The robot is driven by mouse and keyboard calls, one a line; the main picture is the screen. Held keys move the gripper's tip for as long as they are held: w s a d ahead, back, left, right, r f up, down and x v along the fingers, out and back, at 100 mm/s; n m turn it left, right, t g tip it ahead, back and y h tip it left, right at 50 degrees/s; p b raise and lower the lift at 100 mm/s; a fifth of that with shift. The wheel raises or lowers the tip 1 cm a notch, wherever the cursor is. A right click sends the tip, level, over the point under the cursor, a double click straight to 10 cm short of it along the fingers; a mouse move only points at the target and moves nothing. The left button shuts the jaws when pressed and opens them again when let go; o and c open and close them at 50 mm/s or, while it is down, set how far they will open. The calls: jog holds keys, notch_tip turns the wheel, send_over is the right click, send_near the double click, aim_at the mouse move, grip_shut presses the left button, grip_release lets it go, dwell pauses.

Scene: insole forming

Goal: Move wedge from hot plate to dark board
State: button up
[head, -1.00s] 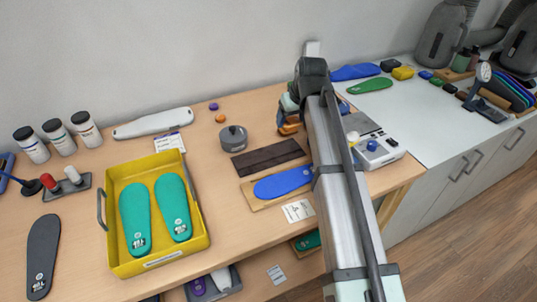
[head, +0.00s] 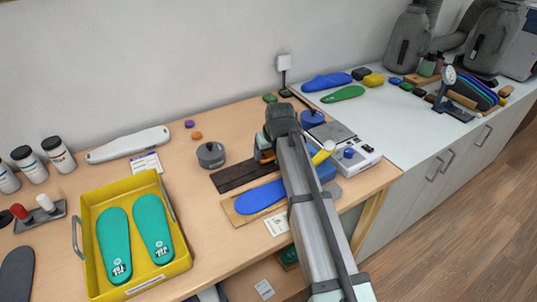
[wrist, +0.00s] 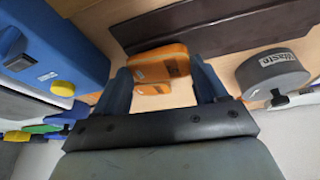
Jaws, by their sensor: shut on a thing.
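My gripper (wrist: 160,80) is shut on an orange wedge (wrist: 160,64), which sits between the two dark fingers in the wrist view. In the head view only a bit of orange (head: 265,156) shows beside my wrist; the arm hides most of the gripper there. The dark brown board (head: 232,177) lies flat on the wooden table, just left of the gripper. It also shows in the wrist view (wrist: 190,20), beyond the wedge.
A grey waste pot (head: 211,155) stands left of the board, near the gripper. A blue insole (head: 258,197) on a wooden board lies in front of it. A blue device with a yellow knob (head: 322,156) is right of my arm. A yellow tray (head: 185,262) holds two teal insoles.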

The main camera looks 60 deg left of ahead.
jog(key=shift+f, duration=0.6)
jog(key=shift+f, duration=0.15)
jog(key=o, duration=1)
jog(key=v, duration=1.2)
